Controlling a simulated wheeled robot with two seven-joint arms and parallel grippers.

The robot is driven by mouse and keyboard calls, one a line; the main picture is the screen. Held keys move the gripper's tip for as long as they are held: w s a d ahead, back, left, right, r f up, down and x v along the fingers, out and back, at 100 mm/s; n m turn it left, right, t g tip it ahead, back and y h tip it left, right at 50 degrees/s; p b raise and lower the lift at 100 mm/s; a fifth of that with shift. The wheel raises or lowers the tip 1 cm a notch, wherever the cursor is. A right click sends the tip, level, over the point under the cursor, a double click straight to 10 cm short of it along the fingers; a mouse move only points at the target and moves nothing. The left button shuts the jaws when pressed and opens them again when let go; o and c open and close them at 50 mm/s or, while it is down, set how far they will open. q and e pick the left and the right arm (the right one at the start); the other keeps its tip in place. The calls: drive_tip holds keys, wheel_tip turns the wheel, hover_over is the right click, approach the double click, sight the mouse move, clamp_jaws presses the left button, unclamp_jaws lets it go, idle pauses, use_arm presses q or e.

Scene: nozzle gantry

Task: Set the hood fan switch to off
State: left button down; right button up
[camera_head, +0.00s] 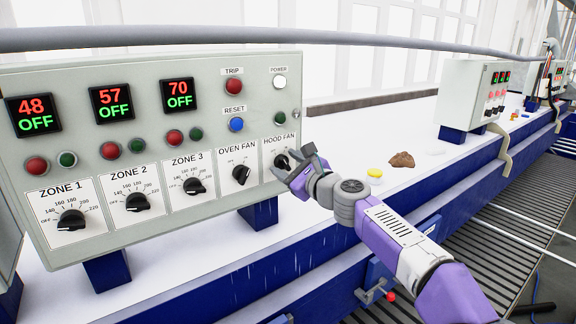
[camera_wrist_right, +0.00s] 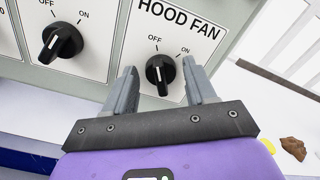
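The hood fan switch is a black rotary knob (camera_wrist_right: 160,72) with a white pointer line, on a white plate marked OFF and ON, in the right wrist view. Its line points roughly up, towards the OFF side as far as I can tell. My right gripper (camera_wrist_right: 163,88) is open, with one finger on each side of the knob; I cannot tell whether they touch it. In the head view my right gripper (camera_head: 297,170) is at the hood fan plate (camera_head: 277,147) on the panel's right edge and partly covers the knob. My left gripper is not in view.
The oven fan knob (camera_head: 241,174) is just left, then the zone knobs. Above are a blue reset button (camera_head: 236,124), a red trip lamp (camera_head: 234,86) and displays. A yellow disc (camera_head: 375,173) and a brown lump (camera_head: 402,160) lie on the white surface to the right.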

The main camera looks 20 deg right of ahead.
drive_tip(key=shift+o, duration=0.2)
drive_tip(key=shift+s, duration=0.1)
drive_tip(key=shift+s+d, duration=0.15)
drive_tip(key=shift+s, duration=0.05)
drive_tip(key=b+v, duration=0.2)
drive_tip(key=v, duration=0.5)
